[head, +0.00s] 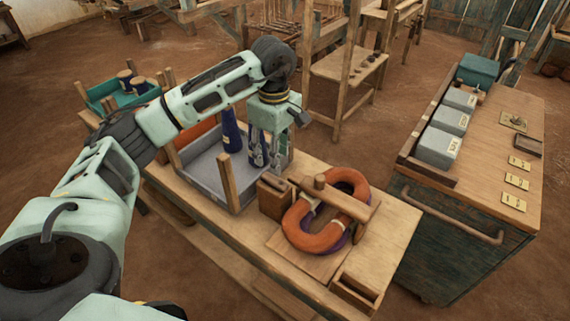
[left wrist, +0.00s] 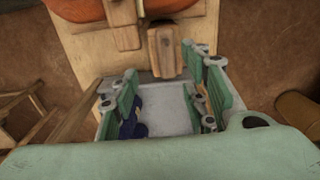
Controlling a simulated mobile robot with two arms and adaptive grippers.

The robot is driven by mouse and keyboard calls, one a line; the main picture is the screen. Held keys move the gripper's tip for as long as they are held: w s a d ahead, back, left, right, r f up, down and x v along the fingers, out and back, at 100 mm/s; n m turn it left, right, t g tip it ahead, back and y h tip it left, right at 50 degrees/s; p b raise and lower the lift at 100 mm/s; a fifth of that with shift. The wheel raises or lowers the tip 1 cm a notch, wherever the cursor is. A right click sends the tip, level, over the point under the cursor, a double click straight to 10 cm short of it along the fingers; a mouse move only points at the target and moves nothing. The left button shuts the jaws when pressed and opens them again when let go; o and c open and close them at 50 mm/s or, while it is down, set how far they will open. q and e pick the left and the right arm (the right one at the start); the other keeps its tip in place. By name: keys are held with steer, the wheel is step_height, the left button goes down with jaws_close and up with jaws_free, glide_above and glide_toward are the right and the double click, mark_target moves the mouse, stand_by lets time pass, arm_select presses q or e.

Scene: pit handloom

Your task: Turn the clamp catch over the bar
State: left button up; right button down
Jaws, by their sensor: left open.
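A wooden bar (head: 345,203) lies across an orange hank (head: 305,236), with purple yarn under it, on a board. A wooden block (head: 275,197) stands at the bar's left end and also shows in the left wrist view (left wrist: 163,52). My left gripper (head: 270,160) is open, pointing down over the grey tray (head: 205,172), left of and behind the clamp. In the left wrist view its fingers (left wrist: 168,108) are apart. My right gripper is out of view.
Blue cones (head: 231,130) stand in the tray, close to my left gripper. Wooden posts (head: 229,182) rise at the tray's corners. A small open box (head: 354,292) sits at the bench's front corner. A cabinet (head: 480,150) with grey boxes stands to the right.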

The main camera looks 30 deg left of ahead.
mark_target(275, 179)
arm_select(q)
steer(key=shift+s+f, duration=0.3)
steer(key=f, duration=0.1)
steer(key=f+p, duration=0.1)
steer(key=f, duration=0.2)
steer(key=shift+s+f+p, duration=0.35)
steer(key=shift+s+f, duration=0.05)
steer(key=shift+w+f, duration=0.1)
steer(key=shift+f, duration=0.7)
steer(key=c, duration=0.9)
jaws_close()
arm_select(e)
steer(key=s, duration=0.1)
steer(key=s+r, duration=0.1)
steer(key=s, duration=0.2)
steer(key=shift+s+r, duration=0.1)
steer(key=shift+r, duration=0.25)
